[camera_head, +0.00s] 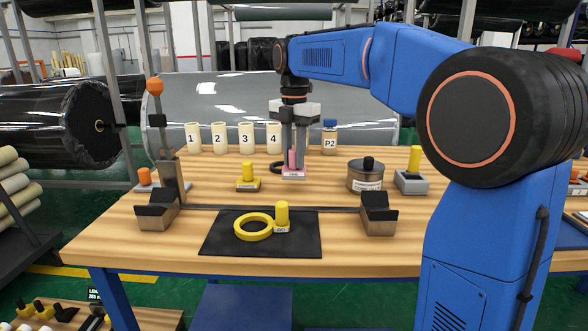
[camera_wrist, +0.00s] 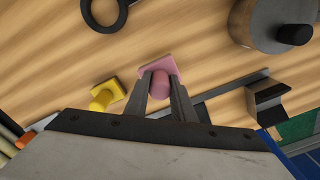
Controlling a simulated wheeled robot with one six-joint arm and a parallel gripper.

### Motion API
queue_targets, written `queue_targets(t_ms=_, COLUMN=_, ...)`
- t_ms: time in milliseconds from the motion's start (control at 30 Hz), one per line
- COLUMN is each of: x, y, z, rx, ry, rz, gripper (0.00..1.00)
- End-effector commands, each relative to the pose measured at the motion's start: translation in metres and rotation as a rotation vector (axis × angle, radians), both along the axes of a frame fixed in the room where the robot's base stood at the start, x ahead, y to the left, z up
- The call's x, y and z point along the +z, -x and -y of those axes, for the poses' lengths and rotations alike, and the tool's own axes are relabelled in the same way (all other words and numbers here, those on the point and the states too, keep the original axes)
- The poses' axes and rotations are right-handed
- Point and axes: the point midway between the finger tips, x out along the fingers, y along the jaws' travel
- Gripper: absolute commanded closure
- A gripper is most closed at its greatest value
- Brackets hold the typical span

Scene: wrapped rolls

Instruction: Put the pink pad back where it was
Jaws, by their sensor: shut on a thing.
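The pink pad (camera_head: 293,174) has a flat base with a label on its front and an upright pink knob. My gripper (camera_head: 294,158) points straight down behind the middle of the table and is shut on the knob. The pad is upright, at or just above the wood; I cannot tell if it touches. In the wrist view the pink pad (camera_wrist: 157,68) shows between the fingertips of my gripper (camera_wrist: 160,83), its knob partly hidden by them.
A black ring (camera_head: 276,167) lies just behind-left of the pad. A yellow-knobbed block (camera_head: 248,184) stands left, a lidded metal pot (camera_head: 366,174) right. Numbered cylinders (camera_head: 219,138) and a P2 jar (camera_head: 329,138) stand behind. In front, a black mat (camera_head: 222,242) bears a yellow ring (camera_head: 241,235).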

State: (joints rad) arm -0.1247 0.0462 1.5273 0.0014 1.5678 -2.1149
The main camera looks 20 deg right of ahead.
Motion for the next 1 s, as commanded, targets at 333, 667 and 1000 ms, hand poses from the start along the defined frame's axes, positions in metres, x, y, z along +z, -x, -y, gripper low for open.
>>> queue_targets(t_ms=333, x=-0.035, y=0.0, z=0.0, rx=0.0, ry=0.0, rz=0.0, gripper=1.0)
queue_targets(t_ms=667, x=-0.038, y=0.0, z=0.0, rx=0.0, ry=0.0, rz=-0.001, gripper=1.0)
queue_targets(t_ms=1000, x=-0.038, y=0.0, z=0.0, rx=0.0, ry=0.0, rz=-0.001, gripper=0.58)
